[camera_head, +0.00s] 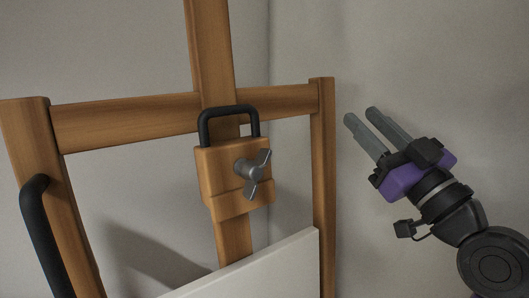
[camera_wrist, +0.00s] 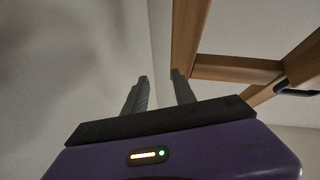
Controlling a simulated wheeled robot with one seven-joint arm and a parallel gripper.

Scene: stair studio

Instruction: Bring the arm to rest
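My gripper (camera_head: 360,115) is at the right of the head view, its two grey fingers pointing up and to the left. The fingers are parallel with a gap between them, and nothing shows in the gap. In the wrist view my gripper's fingers (camera_wrist: 158,77) also stand apart and empty, with the purple housing below them. The fingers are to the right of the wooden easel (camera_head: 322,180) and look apart from it in the head view. The distance in depth between them is hard to tell.
The easel has a clamp block (camera_head: 209,165) with a grey wing knob (camera_head: 249,170) and black handle (camera_head: 229,108). Another black handle (camera_head: 40,235) is at left. A white canvas (camera_head: 270,272) rests low on it. Easel beams (camera_wrist: 187,40) show in the wrist view. Grey walls (camera_head: 420,60) stand behind.

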